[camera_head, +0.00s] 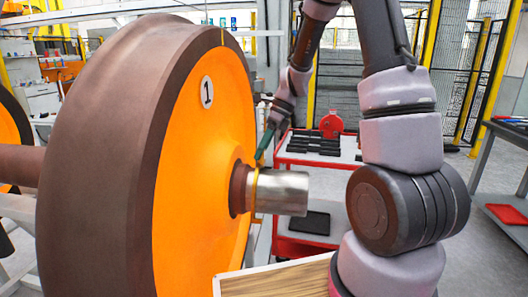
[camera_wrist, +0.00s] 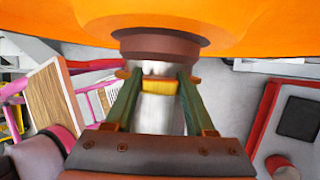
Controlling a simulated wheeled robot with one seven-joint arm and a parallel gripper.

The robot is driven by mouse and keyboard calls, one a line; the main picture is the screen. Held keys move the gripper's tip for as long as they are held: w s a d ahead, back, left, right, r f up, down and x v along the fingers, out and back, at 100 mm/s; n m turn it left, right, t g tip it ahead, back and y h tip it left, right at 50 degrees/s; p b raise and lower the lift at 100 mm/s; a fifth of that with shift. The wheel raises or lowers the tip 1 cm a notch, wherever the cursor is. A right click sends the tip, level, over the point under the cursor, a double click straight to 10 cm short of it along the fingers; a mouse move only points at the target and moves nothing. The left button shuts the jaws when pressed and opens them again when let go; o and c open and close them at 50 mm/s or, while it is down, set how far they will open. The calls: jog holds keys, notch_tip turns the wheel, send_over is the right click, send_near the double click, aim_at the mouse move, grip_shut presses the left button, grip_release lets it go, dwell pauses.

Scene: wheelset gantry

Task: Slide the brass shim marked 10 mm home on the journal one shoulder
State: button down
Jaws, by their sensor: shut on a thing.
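The brass shim (camera_head: 254,187) is a thin yellow piece at the inner end of the bare steel journal (camera_head: 283,193), close to the brown shoulder (camera_head: 238,190) of the orange wheel marked 1 (camera_head: 207,91). In the wrist view the shim (camera_wrist: 159,85) lies over the journal (camera_wrist: 158,113), with a strip of steel visible between it and the shoulder (camera_wrist: 160,46). My gripper (camera_head: 260,160) reaches down from above. Its green fingers, with copper-coloured tips, straddle the journal in the wrist view (camera_wrist: 158,76) and are shut on the shim. The shim's 10 mm marking is not readable.
A red trolley (camera_head: 318,162) with dark blocks and a red object on top stands behind the journal. A wood-topped surface (camera_head: 275,280) is in front. A bench with a red tray (camera_head: 507,214) stands at right. The wheel face rises close beside my gripper.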

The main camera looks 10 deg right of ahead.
jog(key=shift+w+a, duration=0.25)
jog(key=shift+a, duration=0.3)
jog(key=shift+w+a, duration=0.2)
jog(key=shift+a, duration=0.35)
jog(key=shift+c, duration=0.8)
grip_release()
jog(key=shift+r, duration=0.1)
jog(key=v, duration=1)
jog(key=shift+d+r, duration=0.2)
jog(key=shift+r, duration=0.05)
jog(key=shift+w, duration=0.15)
